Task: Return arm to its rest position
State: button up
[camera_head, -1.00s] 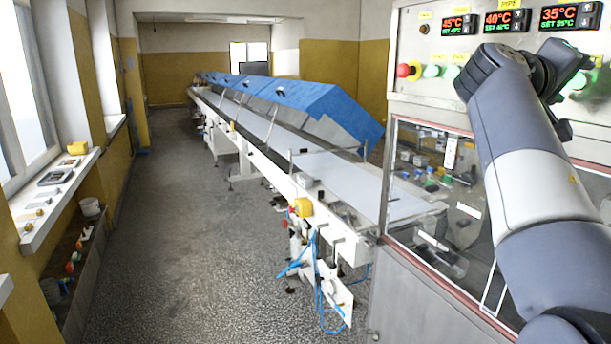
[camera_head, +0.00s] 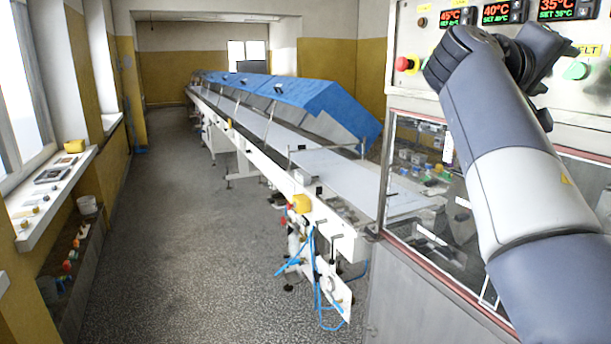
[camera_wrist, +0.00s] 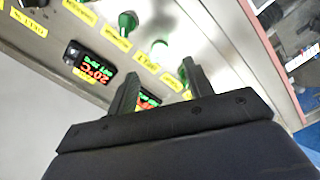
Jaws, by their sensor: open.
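My gripper shows in the wrist view (camera_wrist: 160,88) with its two dark fingers apart and nothing between them. Beyond the fingers is the control panel, with yellow labels, green knobs and a lit red and green display (camera_wrist: 90,62). In the head view my arm rises on the right, in front of the machine cabinet, and its dark wrist end is close to the control panel (camera_head: 590,75). The fingertips are mostly hidden behind the wrist there. I cannot tell the exact gap between gripper and panel.
A red button (camera_head: 404,64) sits at the panel's left edge. Below is the glazed cabinet with a reddish frame (camera_head: 450,276). A long white conveyor (camera_head: 325,170) with blue covers (camera_head: 325,97) runs into the back. The grey floor (camera_head: 190,230) on the left is clear, beside a windowsill (camera_head: 50,195).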

jog(key=v, duration=0.5)
jog(key=p+x, duration=0.1)
jog(key=x, duration=0.4)
jog(key=p+x, duration=0.1)
jog(key=x, duration=0.5)
jog(key=shift+d+r+p, duration=0.25)
jog(key=shift+p, duration=0.15)
jog(key=shift+w+n+p, duration=0.15)
jog(key=shift+n+p, duration=0.35)
jog(key=shift+n, duration=0.2)
jog(key=shift+a+n+p, duration=0.15)
jog(key=shift+n+p, duration=0.7)
jog(key=shift+n, duration=0.25)
jog(key=n+p, duration=0.2)
jog(key=shift+r+n+p, duration=0.1)
jog(key=shift+n+p, duration=0.2)
jog(key=shift+n, duration=0.1)
jog(key=n+p, duration=0.5)
jog(key=p, duration=0.1)
jog(key=b, duration=0.4)
send_near(571, 67)
jog(key=shift+a+f+n, duration=0.25)
jog(key=shift+a+n, duration=0.1)
jog(key=shift+n, duration=0.05)
